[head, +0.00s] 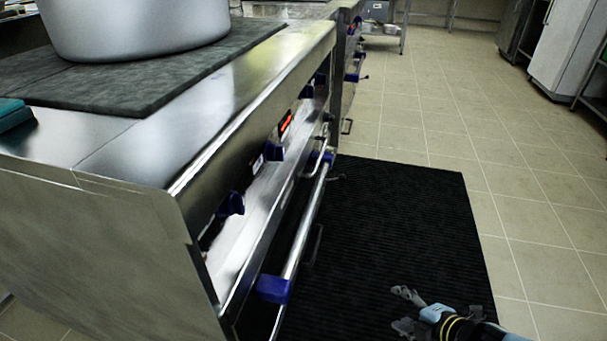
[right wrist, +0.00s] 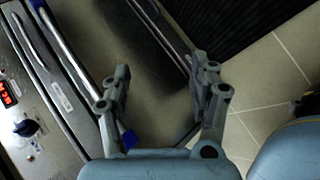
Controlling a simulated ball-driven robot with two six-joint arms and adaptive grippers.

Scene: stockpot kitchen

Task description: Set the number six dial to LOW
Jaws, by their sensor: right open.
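Several dark blue dials sit on the stove's front panel in the head view, a near one (head: 232,203), another (head: 274,152) below the red display, and more farther along. I cannot read which is number six. One dark dial (right wrist: 26,128) shows at the left of the right wrist view, beside a red lit display (right wrist: 6,93). My right gripper (head: 405,311) is low over the floor mat in front of the stove, apart from the panel. In the right wrist view its fingers (right wrist: 160,66) are spread with nothing between them. My left gripper is not in view.
A handrail with blue end brackets (head: 273,288) runs along the stove front below the dials. A large grey pot (head: 135,28) stands on the dark hob (head: 150,85). The black mat (head: 400,225) and tiled floor (head: 540,215) to the right are clear.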

